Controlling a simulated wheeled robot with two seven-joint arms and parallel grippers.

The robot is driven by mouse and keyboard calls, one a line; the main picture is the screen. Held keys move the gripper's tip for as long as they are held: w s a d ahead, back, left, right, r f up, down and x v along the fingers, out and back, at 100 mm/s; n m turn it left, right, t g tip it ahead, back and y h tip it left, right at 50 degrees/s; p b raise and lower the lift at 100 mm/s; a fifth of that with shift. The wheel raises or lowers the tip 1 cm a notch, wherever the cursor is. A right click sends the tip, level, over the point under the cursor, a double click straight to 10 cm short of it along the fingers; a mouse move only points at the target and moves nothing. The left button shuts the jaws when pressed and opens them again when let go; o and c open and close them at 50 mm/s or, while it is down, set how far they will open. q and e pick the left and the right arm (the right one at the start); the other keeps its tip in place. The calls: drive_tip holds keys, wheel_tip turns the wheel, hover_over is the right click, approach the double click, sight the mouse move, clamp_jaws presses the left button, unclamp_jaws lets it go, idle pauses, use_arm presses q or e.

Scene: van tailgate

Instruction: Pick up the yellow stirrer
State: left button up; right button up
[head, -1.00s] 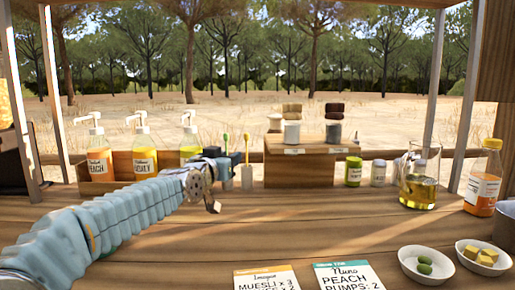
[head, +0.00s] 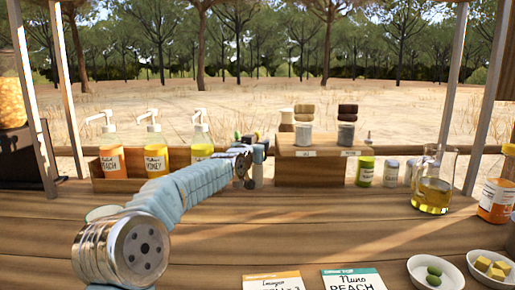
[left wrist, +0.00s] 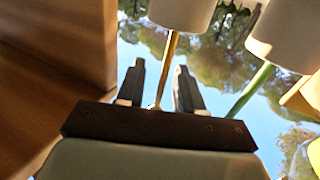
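The yellow stirrer (left wrist: 169,70) stands in a pale cup (left wrist: 181,12), seen upside down in the left wrist view. My left gripper (left wrist: 160,64) is open, with one finger on each side of the stirrer's shaft and gaps showing. A green stirrer (left wrist: 250,92) in a second pale cup (left wrist: 286,36) is outside the fingers, to the right. In the head view my left gripper (head: 260,147) is at the back of the counter and hides most of both stirrers. My right gripper is not in view.
Pump bottles, including the peach one (head: 111,160), stand in a wooden box left of my arm. A wooden stand (head: 310,170) with cups is close on the right. A glass jug (head: 433,185) stands farther right. Order cards and bowls lie in front.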

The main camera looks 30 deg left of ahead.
use_arm(q)
drive_tip(key=shift+w+a, duration=0.1)
drive_tip(key=shift+w, duration=0.15)
clamp_jaws()
